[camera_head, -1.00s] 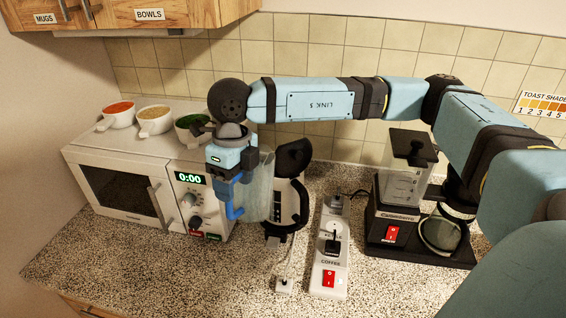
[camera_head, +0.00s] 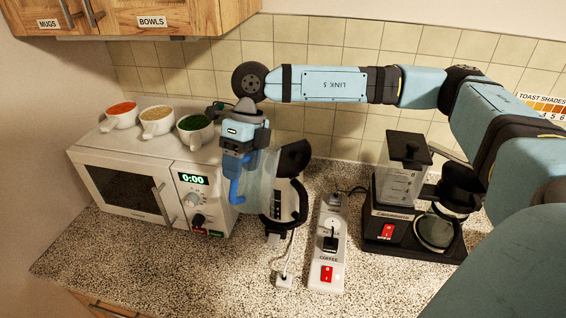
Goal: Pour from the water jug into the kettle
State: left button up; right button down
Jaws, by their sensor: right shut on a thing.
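My right gripper (camera_head: 236,165) is shut on the blue handle (camera_head: 236,185) of the water jug. The jug (camera_head: 259,182) is clear and see-through, held in the air and leaning somewhat to the right. It overlaps the left side of the kettle in the picture. The kettle (camera_head: 297,200) is white and black and stands on the counter, its black lid (camera_head: 294,157) raised. Part of the kettle is hidden behind the jug. I cannot tell whether water is flowing or whether the jug touches the kettle. My left gripper is not in view.
A white microwave (camera_head: 127,190) stands left, with three white cups (camera_head: 158,121) on top. A power strip (camera_head: 328,262) with a red switch lies right of the kettle. A coffee maker (camera_head: 385,212) stands further right. The front counter (camera_head: 190,262) is clear.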

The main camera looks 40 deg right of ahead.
jog(key=shift+w+d+r+g+y+p, duration=0.15)
jog(key=shift+w+d+r+y+p, duration=0.05)
jog(key=shift+d+r+y+p, duration=0.2)
jog(key=shift+w+d+r+g+y+p, duration=0.15)
jog(key=shift+d+r+y+p, duration=0.15)
jog(key=shift+r, duration=0.2)
jog(key=shift+g+y, duration=0.3)
jog(key=shift+y, duration=0.5)
jog(key=p+v, duration=0.1)
jog(key=v, duration=0.3)
jog(key=shift+r+p, duration=0.15)
jog(key=shift+p, duration=0.25)
jog(key=shift+r, duration=0.2)
jog(key=shift+w+d, duration=0.1)
jog(key=shift+d, duration=0.05)
jog(key=shift+d+r+y, duration=0.1)
jog(key=shift+r+y, duration=0.05)
jog(key=shift+y, duration=0.15)
dwell(0.4)
jog(key=shift+w+d+r+g, duration=0.1)
jog(key=shift+r+g, duration=0.05)
jog(key=shift+g, duration=0.15)
dwell(0.5)
jog(key=shift+d+r+y+p, duration=0.15)
jog(key=shift+r+y+p, duration=0.15)
jog(key=shift+y, duration=0.1)
dwell(0.8)
